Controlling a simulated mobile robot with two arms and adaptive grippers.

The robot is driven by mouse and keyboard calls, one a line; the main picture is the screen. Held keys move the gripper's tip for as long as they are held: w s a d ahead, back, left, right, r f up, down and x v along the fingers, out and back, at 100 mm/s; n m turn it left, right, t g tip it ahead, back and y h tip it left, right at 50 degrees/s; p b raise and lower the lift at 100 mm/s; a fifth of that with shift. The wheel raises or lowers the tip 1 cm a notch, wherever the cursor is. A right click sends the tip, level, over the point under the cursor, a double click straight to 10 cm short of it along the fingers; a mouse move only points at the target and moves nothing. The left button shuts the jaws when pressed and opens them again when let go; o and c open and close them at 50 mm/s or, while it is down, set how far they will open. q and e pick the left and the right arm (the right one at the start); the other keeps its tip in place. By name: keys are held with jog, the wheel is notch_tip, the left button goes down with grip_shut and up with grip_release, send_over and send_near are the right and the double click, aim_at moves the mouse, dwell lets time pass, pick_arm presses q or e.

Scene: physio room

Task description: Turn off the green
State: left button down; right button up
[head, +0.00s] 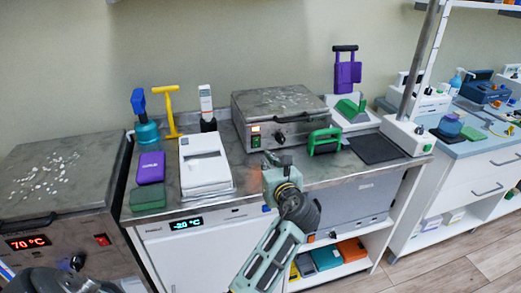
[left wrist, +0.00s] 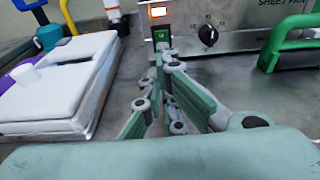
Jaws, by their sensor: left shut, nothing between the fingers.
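A green rocker switch (head: 256,141) sits at the left of the front panel of a steel heating box (head: 285,98). My left gripper (head: 277,158) is shut and empty, in front of the panel just below the switch. My right gripper is not in view.
A green-handled tool (head: 325,142) stands close right of the switch panel. A white box-like device (head: 205,163) stands left on the steel counter. Another steel heater (head: 60,180) at far left has a red switch (head: 102,240) and reads 70 °C.

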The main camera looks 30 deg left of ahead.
pick_arm(q)
jog(key=shift+w+a+f, duration=0.1)
jog(key=shift+w+a, duration=0.05)
jog(key=shift+a, duration=0.05)
send_near(255, 147)
jog(key=x, duration=0.5)
jog(key=shift+w+a, duration=0.1)
jog(key=shift+w, duration=0.05)
jog(key=shift+w+a, duration=0.15)
jog(key=shift+a, duration=0.05)
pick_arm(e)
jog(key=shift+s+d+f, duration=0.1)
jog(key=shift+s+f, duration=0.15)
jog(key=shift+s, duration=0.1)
